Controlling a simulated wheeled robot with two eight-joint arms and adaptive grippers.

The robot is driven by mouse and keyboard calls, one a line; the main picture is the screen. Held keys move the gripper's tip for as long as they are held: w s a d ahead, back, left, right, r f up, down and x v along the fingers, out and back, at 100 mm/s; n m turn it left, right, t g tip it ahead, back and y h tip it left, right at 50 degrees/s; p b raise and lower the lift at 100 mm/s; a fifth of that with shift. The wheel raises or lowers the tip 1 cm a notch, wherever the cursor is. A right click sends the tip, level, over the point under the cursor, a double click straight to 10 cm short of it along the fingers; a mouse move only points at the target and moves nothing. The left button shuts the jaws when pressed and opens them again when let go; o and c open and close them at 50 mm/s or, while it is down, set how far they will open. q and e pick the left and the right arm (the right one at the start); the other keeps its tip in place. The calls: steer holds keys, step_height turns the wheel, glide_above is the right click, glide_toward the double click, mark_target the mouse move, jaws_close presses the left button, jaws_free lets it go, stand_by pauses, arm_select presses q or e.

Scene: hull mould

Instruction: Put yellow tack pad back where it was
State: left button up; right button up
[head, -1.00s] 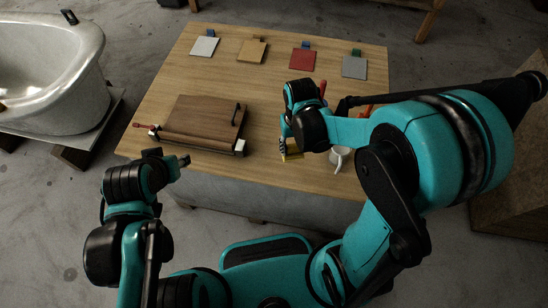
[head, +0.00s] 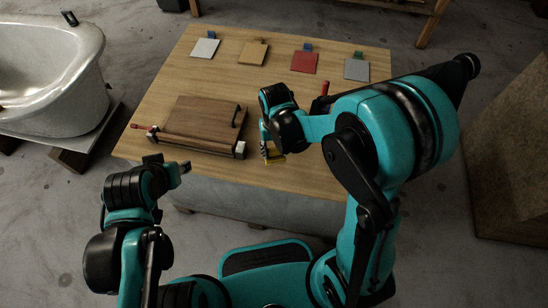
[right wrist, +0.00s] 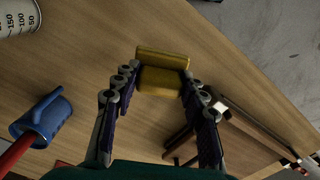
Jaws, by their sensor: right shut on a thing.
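My right gripper (head: 268,148) is shut on the yellow tack pad (head: 274,159), above the table near its front edge, just right of the wooden board. In the right wrist view the yellow tack pad (right wrist: 162,80) sits between the fingertips of the right gripper (right wrist: 160,88), and it looks like a yellow block with a raised strip. My left gripper (head: 182,166) is at the table's front left, away from the pad; its fingers are too small to judge. A tan square (head: 253,53) with a dark tab lies at the back of the table.
The wooden board (head: 205,120) with a red-handled clamp lies on the table (head: 170,85) at left. White (head: 205,48), red (head: 304,62) and grey (head: 356,70) squares lie at the back. A blue cup (right wrist: 45,122) and a white graduated container (right wrist: 15,18) stand on the table.

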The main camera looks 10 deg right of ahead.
mark_target(274, 156)
steer(key=shift+w+a+f, duration=0.1)
steer(key=shift+w+f, duration=0.15)
steer(key=shift+w, duration=0.1)
steer(key=shift+f, duration=0.2)
steer(key=shift+f+b, duration=1.05)
steer(key=shift+f, duration=0.7)
steer(key=shift+f, duration=0.1)
steer(key=o, duration=0.6)
steer(key=shift+f, duration=0.1)
steer(key=o, duration=0.4)
